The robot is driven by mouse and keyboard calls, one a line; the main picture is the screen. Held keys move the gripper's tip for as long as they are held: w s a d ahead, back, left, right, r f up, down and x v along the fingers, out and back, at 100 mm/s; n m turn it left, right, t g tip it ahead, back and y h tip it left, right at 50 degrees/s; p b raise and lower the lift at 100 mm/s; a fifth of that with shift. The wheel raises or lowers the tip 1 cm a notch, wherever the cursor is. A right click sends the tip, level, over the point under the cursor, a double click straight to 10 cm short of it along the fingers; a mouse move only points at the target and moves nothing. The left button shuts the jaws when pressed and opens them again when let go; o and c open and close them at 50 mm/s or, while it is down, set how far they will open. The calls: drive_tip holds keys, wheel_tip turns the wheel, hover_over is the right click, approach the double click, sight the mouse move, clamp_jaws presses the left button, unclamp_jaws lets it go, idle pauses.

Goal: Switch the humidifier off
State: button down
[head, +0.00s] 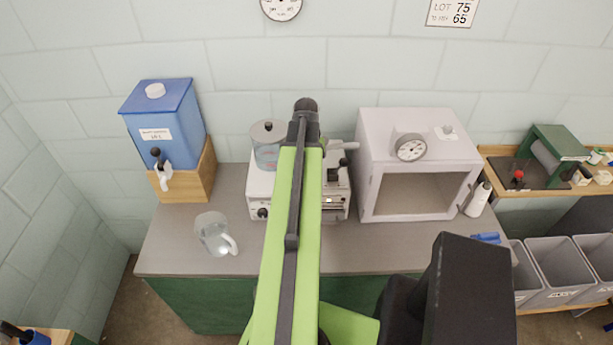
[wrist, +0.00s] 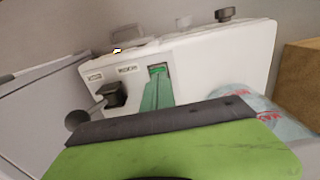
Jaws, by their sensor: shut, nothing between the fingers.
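The humidifier (head: 262,190) is a white box with a clear water tank (head: 268,145) on its left, standing on the grey bench. My arm covers its middle in the head view. In the wrist view its white front (wrist: 210,70) shows close and tilted, with a black switch block (wrist: 115,93) and a grey ball-ended lever (wrist: 77,120). A green strip (wrist: 157,90) sits beside it. Small labels above are unreadable. My gripper (wrist: 162,122) shows as a dark-edged green body, shut and empty, in front of the panel. Contact cannot be told.
A blue water dispenser (head: 165,115) on a wooden stand and a clear jug (head: 212,235) are left. A pale cabinet with a dial (head: 410,148) stands close on the right, with a white bottle (head: 478,200) beside it. The bench front (head: 185,255) is mostly clear.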

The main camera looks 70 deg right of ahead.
drive_tip(key=shift+f+b, duration=0.8)
drive_tip(key=shift+f, duration=0.05)
drive_tip(key=shift+r, duration=0.1)
wheel_tip(320, 180, up, 7)
drive_tip(key=p, duration=0.7)
idle(0.4)
